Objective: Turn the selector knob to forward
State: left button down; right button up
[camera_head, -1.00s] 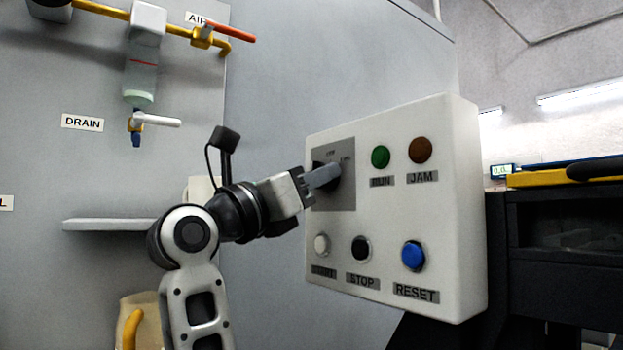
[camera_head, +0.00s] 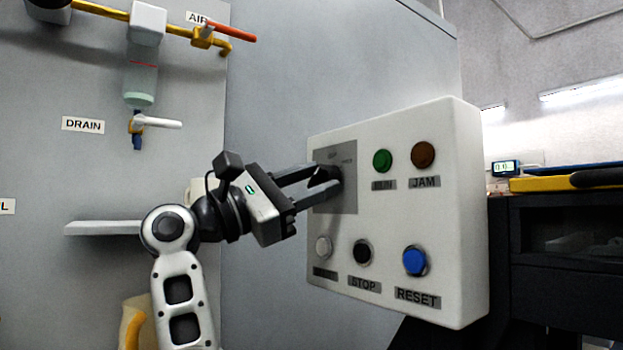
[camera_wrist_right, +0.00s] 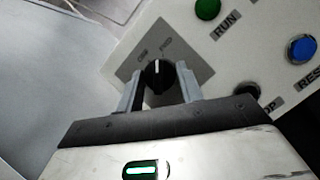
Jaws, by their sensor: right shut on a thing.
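The black selector knob (camera_head: 327,177) is on a grey square plate (camera_head: 338,203) at the upper left of the white control box. My right gripper (camera_head: 320,180) reaches it from the left and is shut on it, one finger on each side. In the right wrist view the knob (camera_wrist_right: 157,78) shows between the two grey fingers. Its white mark points up the picture, between two small labels; the right one appears to read FWD and the left one OFF. My left gripper is not in view.
The box (camera_head: 400,235) also carries a green RUN lamp (camera_head: 382,161), a brown JAM lamp (camera_head: 423,155), a black STOP button (camera_head: 362,252) and a blue RESET button (camera_head: 415,261). A grey shelf (camera_head: 103,228) juts out at the left. A dark bench stands at the right.

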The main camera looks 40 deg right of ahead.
jog(key=shift+m+g, duration=0.4)
jog(key=shift+m, duration=0.1)
jog(key=shift+f, duration=0.1)
jog(key=o, duration=1)
